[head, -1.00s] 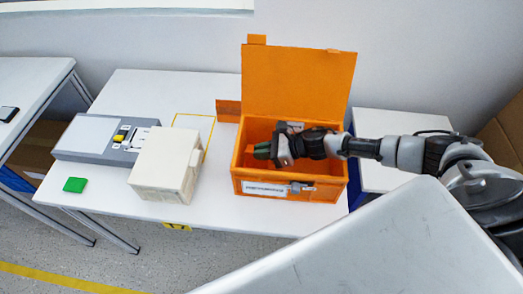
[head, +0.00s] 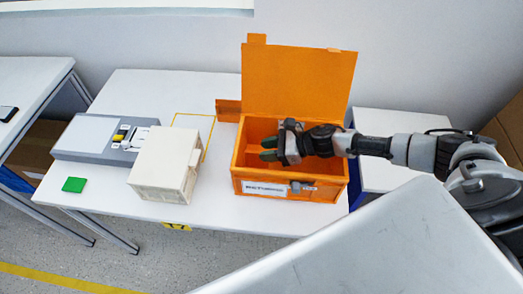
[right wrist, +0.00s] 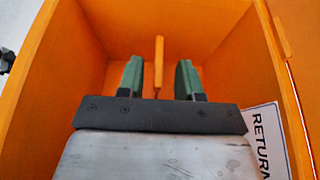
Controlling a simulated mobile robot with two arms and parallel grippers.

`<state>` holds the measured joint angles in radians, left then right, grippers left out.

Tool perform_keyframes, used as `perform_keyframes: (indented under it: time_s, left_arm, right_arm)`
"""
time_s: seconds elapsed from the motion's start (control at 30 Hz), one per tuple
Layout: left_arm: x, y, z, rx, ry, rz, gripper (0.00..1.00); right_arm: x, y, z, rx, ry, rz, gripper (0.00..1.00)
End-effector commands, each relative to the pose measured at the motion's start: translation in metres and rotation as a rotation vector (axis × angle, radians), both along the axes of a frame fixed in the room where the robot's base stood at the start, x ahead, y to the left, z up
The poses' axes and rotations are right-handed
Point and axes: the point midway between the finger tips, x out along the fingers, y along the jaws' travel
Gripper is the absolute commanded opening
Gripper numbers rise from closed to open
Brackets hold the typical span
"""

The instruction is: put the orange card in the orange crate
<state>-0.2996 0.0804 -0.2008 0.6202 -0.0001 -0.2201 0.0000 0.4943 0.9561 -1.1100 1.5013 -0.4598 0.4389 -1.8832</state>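The orange crate (head: 245,176) stands on the right part of the white table with its lid (head: 298,82) raised; its inside wall also fills the right wrist view (right wrist: 60,70). My right gripper (head: 269,149) reaches into the crate from the right. Its green fingers are apart. In the right wrist view a thin orange piece, seen edge-on, stands between them with a gap on each side; it looks like the orange card (right wrist: 159,62). I cannot make the card out against the crate in the head view. My left gripper is not in view.
A cream box (head: 160,168) and a grey device (head: 85,137) with a yellow part stand left of the crate. A green card (head: 74,184) lies near the table's front left edge. A yellow outline (head: 193,115) marks the table behind the cream box.

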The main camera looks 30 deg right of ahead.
Motion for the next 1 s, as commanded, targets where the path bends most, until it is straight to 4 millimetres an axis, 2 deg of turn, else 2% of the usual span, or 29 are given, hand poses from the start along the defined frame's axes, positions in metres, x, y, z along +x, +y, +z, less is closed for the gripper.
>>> perform_keyframes:
  time_s: [0.2,0.4,0.6,1.0]
  left_arm:
    - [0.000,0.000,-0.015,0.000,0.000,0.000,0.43]
    - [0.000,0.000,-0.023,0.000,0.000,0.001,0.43]
    - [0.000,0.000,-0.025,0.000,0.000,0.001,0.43]
    - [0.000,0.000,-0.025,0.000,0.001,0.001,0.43]
  right_arm:
    - [-0.025,-0.040,0.015,-0.004,0.001,0.000,0.35]
    - [-0.042,-0.067,0.029,-0.003,0.002,0.001,0.35]
    - [-0.048,-0.077,0.037,-0.001,0.000,0.003,0.35]
    - [-0.048,-0.078,0.038,-0.001,-0.001,0.003,0.35]
